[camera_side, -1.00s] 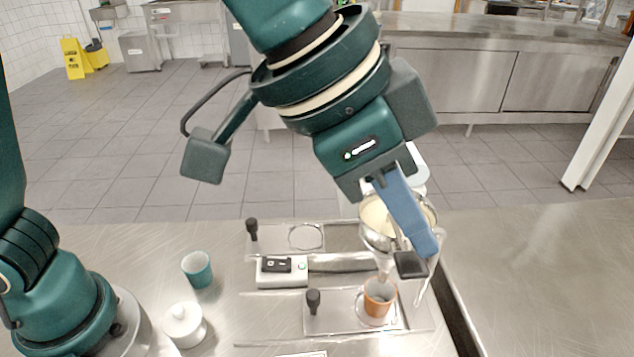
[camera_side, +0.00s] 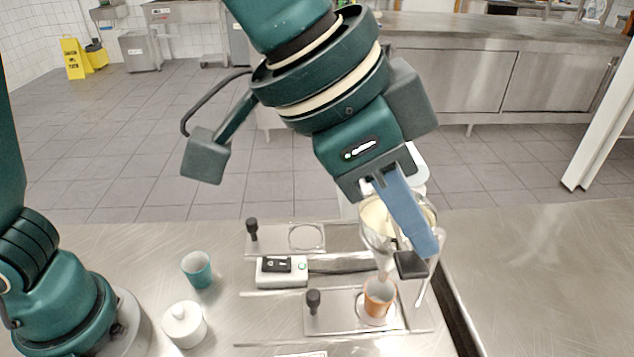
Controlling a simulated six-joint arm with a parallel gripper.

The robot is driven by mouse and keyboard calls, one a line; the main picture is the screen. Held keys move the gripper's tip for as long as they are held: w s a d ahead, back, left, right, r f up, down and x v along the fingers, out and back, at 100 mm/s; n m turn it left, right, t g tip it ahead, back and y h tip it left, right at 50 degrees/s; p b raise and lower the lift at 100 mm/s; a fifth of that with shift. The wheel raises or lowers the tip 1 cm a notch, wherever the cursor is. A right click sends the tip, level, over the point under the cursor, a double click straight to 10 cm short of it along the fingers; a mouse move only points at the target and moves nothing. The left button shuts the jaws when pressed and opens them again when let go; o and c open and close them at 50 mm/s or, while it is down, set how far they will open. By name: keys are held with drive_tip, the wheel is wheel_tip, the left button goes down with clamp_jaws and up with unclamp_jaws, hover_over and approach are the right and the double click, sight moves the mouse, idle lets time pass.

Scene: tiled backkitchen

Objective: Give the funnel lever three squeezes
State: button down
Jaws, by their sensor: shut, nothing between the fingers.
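The metal funnel (camera_side: 375,221) holds a pale cream batch and hangs above an orange cup (camera_side: 378,299). Its lower spout points down at the cup's mouth. My gripper (camera_side: 416,257) is shut beside the funnel's right side, with its blue finger reaching down to a dark pad. The funnel lever (camera_side: 424,287) shows as a thin light bar below and right of the pad. Whether the fingers touch the lever I cannot tell, as the finger covers part of the funnel. The orange cup stands on a round spot of the front metal plate (camera_side: 340,325).
A teal cup (camera_side: 197,269) and a white lidded pot (camera_side: 184,325) stand at the left. A white switch box (camera_side: 283,271) lies between two plates with black knobs (camera_side: 252,229). The right counter is bare beyond a dark gap.

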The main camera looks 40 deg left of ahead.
drive_tip(key=shift+f, duration=0.55)
drive_tip(key=shift+f, duration=0.7)
drive_tip(key=shift+r, duration=2.25)
drive_tip(key=shift+r, duration=0.25)
drive_tip(key=shift+f, duration=1.25)
drive_tip(key=shift+f, duration=0.3)
